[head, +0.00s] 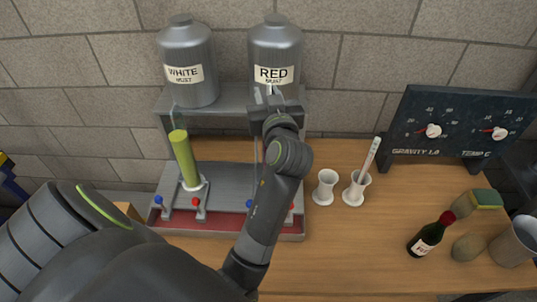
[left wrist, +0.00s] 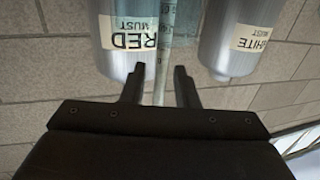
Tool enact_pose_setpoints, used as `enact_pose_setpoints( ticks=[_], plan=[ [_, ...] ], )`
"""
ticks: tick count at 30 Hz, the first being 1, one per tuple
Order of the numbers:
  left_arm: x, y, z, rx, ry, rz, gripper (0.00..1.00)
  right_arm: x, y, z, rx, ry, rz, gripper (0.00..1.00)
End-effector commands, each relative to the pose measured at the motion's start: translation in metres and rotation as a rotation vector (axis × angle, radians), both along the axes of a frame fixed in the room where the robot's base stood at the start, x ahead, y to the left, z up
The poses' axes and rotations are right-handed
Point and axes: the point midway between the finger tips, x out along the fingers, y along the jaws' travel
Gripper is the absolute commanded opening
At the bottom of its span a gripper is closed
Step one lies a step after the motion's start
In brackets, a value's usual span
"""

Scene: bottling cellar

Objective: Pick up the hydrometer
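A thin pale stem (left wrist: 160,78), which looks like the hydrometer, shows between the fingers of my left gripper (left wrist: 160,88) in the left wrist view. The fingers stand apart, with a small gap visible on each side of the stem. A clear bluish cylinder (left wrist: 181,25) shows beyond the fingers. In the head view my left gripper (head: 270,95) is in front of the red must tank (head: 275,52), and my arm hides most of what is below it. A white stick with reddish marks (head: 367,160) leans in a white holder (head: 354,193). My right gripper is out of view.
A green-filled cylinder (head: 184,158) stands on the grey drip tray (head: 228,183) below the white must tank (head: 188,65). An empty white holder (head: 325,188), a gauge board (head: 455,125), a bottle (head: 428,236) and a cup (head: 514,243) are on the right.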

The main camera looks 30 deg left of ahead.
Motion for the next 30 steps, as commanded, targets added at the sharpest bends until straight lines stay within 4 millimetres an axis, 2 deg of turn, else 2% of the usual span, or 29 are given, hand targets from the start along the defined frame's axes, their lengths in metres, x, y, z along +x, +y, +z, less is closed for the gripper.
enact_pose_setpoints(
  ticks=[3,9,12,22,26,30],
  plan=[
    [0.000,0.000,0.000,-0.001,-0.001,0.000,0.26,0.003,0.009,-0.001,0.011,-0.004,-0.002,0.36],
    [0.000,0.000,0.000,0.000,0.000,0.000,0.00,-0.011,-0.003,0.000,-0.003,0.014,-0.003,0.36],
    [0.000,0.000,0.000,0.001,-0.001,-0.001,0.00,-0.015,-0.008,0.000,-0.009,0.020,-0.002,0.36],
    [0.000,0.000,0.004,0.001,-0.003,0.000,0.00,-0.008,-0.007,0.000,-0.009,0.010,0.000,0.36],
    [0.001,0.000,0.014,0.000,-0.004,0.000,0.00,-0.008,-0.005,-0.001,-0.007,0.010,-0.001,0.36],
    [0.001,0.000,0.033,0.001,-0.008,-0.001,0.00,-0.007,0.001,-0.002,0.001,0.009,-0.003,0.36]
  ],
)
